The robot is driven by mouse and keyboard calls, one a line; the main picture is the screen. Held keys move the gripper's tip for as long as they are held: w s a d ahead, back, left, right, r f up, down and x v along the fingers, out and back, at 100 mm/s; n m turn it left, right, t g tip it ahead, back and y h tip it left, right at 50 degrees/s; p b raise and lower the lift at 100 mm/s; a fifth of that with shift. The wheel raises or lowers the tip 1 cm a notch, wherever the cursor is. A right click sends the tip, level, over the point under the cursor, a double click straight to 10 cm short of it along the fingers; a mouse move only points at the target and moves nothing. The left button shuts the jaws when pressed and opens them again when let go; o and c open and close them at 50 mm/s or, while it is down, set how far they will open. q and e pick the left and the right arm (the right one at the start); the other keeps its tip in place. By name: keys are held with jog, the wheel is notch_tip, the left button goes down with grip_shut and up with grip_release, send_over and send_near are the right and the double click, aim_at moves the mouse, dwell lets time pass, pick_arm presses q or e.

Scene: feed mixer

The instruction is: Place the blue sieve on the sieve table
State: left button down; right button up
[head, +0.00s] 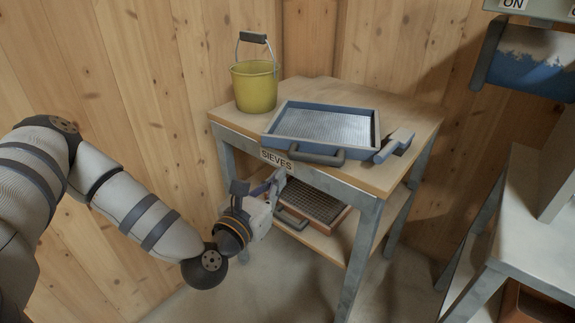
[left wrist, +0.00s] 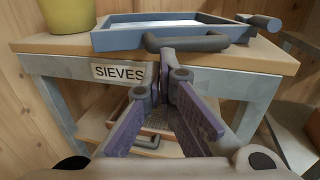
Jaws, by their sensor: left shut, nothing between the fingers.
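The blue sieve (head: 322,153), a rectangular blue frame around a pale metal mesh, lies on top of the wooden sieve table (head: 420,117). Its dark front handle (head: 316,158) juts over the table's front edge, beside the SIEVES label (head: 276,159). The sieve also shows at the top of the left wrist view (left wrist: 120,38). My left gripper (head: 279,179) is in front of the table, just below the tabletop edge and the handle. Its fingers (left wrist: 169,68) are shut and empty, and in the wrist view their tips overlap the handle's lower edge; contact cannot be told. My right gripper is not in view.
A yellow bucket (head: 254,88) stands at the table's back left corner. A second sieve with an orange-brown frame (head: 322,205) lies on the lower shelf (head: 330,243). Grey metal equipment (head: 530,215) stands at the right. Wooden walls close off the back and left.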

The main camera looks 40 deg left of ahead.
pick_arm(q)
jog(key=w, duration=0.5)
jog(key=shift+w+a, duration=0.15)
jog(key=shift+a, duration=0.25)
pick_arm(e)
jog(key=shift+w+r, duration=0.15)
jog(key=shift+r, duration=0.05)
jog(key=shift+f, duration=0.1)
pick_arm(q)
jog(key=shift+w+a+b, duration=0.2)
jog(key=shift+w+b, duration=0.2)
jog(key=shift+w, duration=0.85)
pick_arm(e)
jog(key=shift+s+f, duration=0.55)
